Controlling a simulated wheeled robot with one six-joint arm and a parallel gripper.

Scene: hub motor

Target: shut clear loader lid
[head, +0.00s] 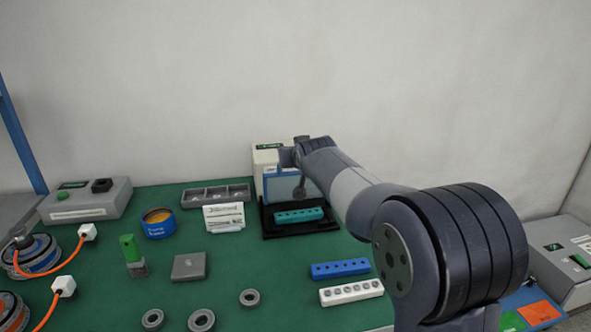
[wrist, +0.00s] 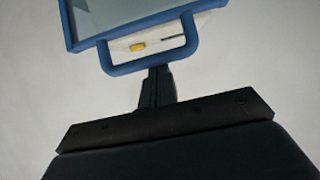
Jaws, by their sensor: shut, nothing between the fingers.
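The loader (head: 265,157) is a cream box with a black tray at the back middle of the bench. Its clear lid (head: 276,187), with a blue frame, stands raised behind a teal block with holes (head: 300,215). In the wrist view the lid's blue frame (wrist: 85,42) and looped blue handle (wrist: 150,64) fill the top. My gripper (wrist: 158,73) is shut and empty, its tips close to the handle's crossbar; I cannot tell whether they touch. In the head view my arm reaches to the lid, and the fingertips are hard to make out.
A grey compartment tray (head: 215,194) and a white sign (head: 224,217) stand left of the loader. A blue holed block (head: 340,268) and a white one (head: 351,291) lie in front. A blue tin (head: 158,224) is farther left. My arm covers the right side.

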